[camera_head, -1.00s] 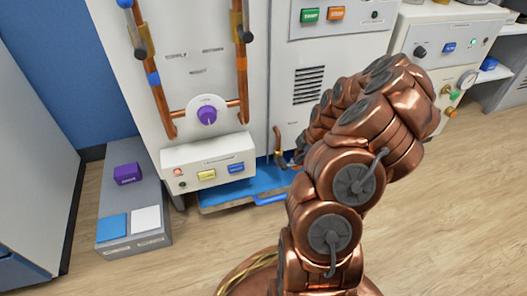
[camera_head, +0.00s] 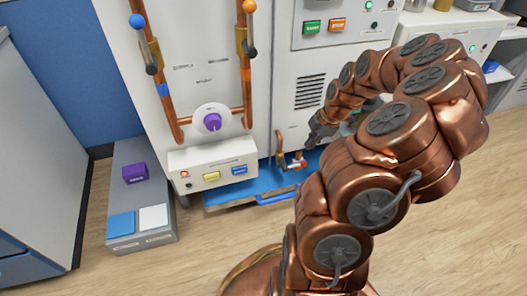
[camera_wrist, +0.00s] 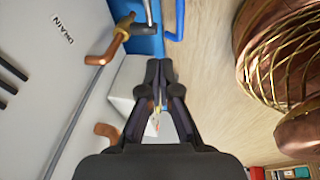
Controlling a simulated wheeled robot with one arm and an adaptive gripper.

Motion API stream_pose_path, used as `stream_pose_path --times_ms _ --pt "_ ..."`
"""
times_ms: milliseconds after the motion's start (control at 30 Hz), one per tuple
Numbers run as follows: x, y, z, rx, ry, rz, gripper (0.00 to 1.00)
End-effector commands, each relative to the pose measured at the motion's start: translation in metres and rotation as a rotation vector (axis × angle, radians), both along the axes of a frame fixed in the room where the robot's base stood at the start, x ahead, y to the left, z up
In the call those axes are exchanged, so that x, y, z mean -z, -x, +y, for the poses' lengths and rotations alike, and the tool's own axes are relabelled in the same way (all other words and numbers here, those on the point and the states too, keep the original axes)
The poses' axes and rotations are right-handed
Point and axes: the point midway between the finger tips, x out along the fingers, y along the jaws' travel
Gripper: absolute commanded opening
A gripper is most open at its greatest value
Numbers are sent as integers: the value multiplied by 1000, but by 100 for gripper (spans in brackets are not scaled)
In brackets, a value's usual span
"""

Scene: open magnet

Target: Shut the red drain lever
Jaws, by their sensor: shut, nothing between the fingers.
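The drain valve (camera_head: 281,157) is a brass fitting on a copper pipe low on the white cabinet, right of the control box. Its lever (camera_head: 299,164), with a red end, sticks out to the right, roughly level. In the wrist view the brass valve (camera_wrist: 122,30) sits at the upper left near the DRAIN label; a grey lever shaft (camera_wrist: 149,10) runs out of the top edge and its red end is not seen. My gripper (camera_wrist: 158,68) is shut and empty, apart from the lever. In the head view its dark end (camera_head: 312,140) is just above and right of the lever, partly hidden.
A blue tray (camera_head: 240,194) with a blue handle (camera_head: 278,196) lies below the valve. The control box (camera_head: 212,165) with coloured buttons is at its left. A grey bench (camera_head: 140,200) stands further left. Wooden floor in front is clear.

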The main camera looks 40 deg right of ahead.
Motion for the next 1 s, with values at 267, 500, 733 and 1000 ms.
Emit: stream_pose_path --times_ms 267,500,733,1000 --pt "-20 -11 40 33 -31 44 0" --pt "-35 -14 76 74 -58 91 0" --pt "-51 -13 109 119 -74 140 0" --pt "-67 -5 149 184 -85 209 0"
